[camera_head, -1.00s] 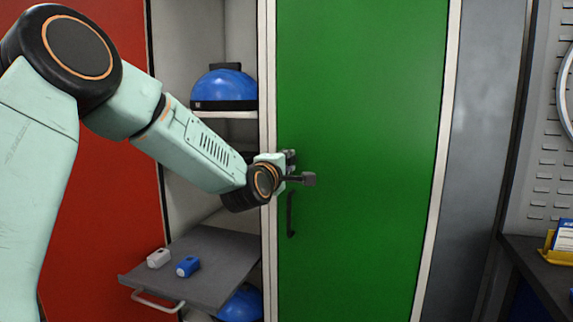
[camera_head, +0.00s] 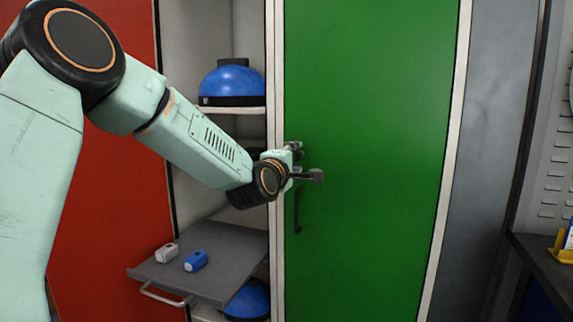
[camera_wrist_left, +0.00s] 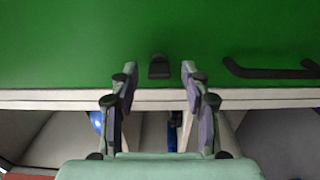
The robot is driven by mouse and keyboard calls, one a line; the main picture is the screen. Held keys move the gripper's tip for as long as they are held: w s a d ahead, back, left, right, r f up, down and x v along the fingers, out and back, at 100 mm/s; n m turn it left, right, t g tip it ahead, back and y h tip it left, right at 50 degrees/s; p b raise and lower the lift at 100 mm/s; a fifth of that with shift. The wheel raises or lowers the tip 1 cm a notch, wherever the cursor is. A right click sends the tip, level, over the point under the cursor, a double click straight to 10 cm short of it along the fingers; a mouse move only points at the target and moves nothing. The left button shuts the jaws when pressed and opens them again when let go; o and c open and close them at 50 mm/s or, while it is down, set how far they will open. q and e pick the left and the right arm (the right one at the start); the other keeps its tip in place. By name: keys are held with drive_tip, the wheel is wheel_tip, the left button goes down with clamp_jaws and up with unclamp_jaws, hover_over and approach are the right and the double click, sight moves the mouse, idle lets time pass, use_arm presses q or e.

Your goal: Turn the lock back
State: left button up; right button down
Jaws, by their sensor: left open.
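A small dark lock knob (camera_wrist_left: 159,66) sits on the green door (camera_head: 370,120), near the door's edge, in the left wrist view. My left gripper (camera_head: 296,152) is at the left edge of this door in the head view. In the left wrist view its two fingers (camera_wrist_left: 158,72) are spread, one on each side of the lock, with gaps between. The gripper is open and empty. In the head view the lock is hidden by my gripper and wrist. My right gripper is not in view.
A black door handle (camera_head: 297,212) is below my gripper; it also shows in the left wrist view (camera_wrist_left: 270,69). Left of the door, open shelves hold a blue helmet-like object (camera_head: 231,80). A grey pull-out tray (camera_head: 225,245) carries a white and a blue small item.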

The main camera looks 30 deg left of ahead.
use_arm(q)
drive_tip(key=v, duration=1.1)
drive_tip(key=shift+s, duration=0.2)
drive_tip(key=shift+d, duration=0.1)
